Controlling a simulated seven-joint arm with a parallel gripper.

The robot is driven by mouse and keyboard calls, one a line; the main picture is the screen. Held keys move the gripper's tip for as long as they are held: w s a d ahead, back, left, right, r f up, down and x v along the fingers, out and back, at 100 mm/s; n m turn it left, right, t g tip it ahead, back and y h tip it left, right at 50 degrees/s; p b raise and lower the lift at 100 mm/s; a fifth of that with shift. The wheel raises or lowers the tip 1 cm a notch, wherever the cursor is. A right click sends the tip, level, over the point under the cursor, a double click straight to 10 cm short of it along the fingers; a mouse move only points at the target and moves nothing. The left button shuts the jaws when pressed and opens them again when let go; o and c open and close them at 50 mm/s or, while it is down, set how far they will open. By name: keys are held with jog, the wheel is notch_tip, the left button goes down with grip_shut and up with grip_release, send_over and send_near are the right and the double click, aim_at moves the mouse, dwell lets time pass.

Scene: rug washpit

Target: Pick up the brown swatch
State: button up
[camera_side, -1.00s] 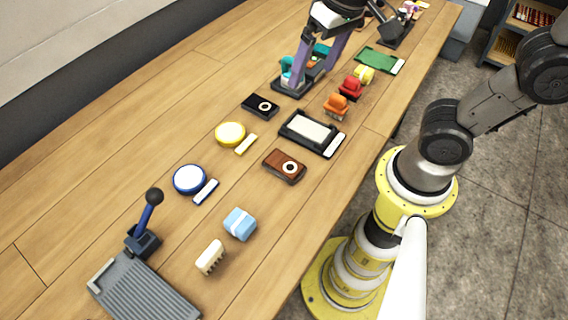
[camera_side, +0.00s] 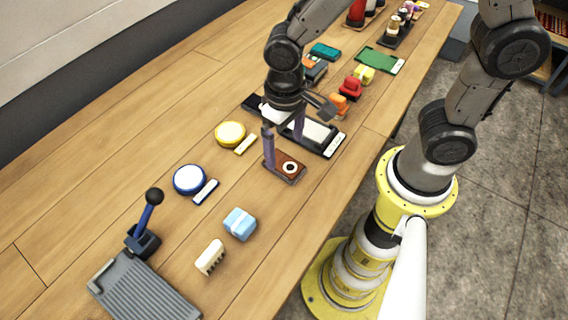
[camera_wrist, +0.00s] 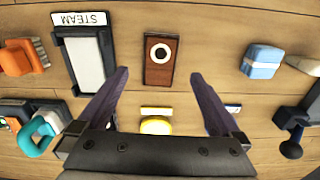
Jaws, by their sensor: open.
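The brown swatch (camera_side: 291,168) is a flat dark-brown block with a white ring and a black centre on top. It lies on the wooden table in front of the white-topped tray. My gripper (camera_side: 283,150) is open and empty, with its purple fingers above the table close to the swatch. In the wrist view the brown swatch (camera_wrist: 161,60) lies beyond the fingertips, roughly centred between the two spread fingers of my gripper (camera_wrist: 160,78). In the side view one finger overlaps the swatch's left end, and I cannot tell whether it touches.
The tray (camera_wrist: 84,60) labelled STEAM lies left of the swatch in the wrist view. A light-blue block (camera_side: 240,223), a yellow disc (camera_side: 230,133) and a blue-rimmed disc (camera_side: 190,179) lie nearby. An orange brush (camera_side: 338,103) is further back. Bare table surrounds the swatch's near side.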

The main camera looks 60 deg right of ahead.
aim_at(284, 163)
jog(key=shift+w+f, duration=0.1)
jog(key=shift+f, duration=2.6)
jog(key=shift+c, duration=0.2)
jog(key=c, duration=1.4)
jog(key=shift+r, duration=0.1)
